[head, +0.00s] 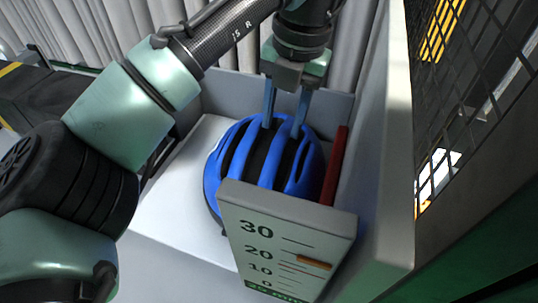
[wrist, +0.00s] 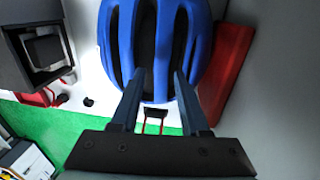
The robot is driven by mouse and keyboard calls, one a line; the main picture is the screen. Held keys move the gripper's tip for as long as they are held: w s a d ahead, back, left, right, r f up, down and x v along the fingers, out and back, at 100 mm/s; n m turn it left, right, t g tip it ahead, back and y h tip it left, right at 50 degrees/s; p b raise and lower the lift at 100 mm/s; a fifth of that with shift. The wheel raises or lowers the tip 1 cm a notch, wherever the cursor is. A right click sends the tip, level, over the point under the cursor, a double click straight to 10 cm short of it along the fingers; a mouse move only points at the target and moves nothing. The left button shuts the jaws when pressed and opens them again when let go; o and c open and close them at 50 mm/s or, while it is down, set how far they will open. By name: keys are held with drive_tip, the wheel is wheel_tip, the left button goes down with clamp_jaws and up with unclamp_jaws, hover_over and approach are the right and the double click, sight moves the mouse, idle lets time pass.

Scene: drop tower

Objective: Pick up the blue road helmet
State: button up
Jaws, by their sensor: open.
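The blue road helmet (head: 235,160) has dark vents and sits in a pale open-topped bay, behind a scale plate. My gripper (head: 284,128) is above it, pointing down, with its two fingers at the top of the shell. In the wrist view the helmet (wrist: 118,45) fills the upper middle. The gripper's fingers (wrist: 155,95) are apart there and reach toward the helmet, near a rib between dark vents. I cannot tell whether the fingers touch the shell. The lower front of the helmet is hidden by the plate in the head view.
A grey scale plate (head: 285,225) with numbers stands in front of the helmet. A red bar (head: 334,165) is close on its right, beside a tall pale wall (head: 385,130). A black mesh (head: 475,90) lies beyond. White floor (head: 180,200) is bare on the left.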

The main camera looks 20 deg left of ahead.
sight(281, 139)
drive_tip(key=shift+w+a+f+p, duration=0.1)
drive_tip(key=shift+f+p, duration=0.55)
drive_tip(key=shift+f, duration=0.8)
drive_tip(key=shift+a+f+p, duration=0.1)
drive_tip(key=shift+f+p, duration=0.5)
drive_tip(key=shift+f, duration=0.8)
clamp_jaws()
drive_tip(key=shift+w, duration=0.1)
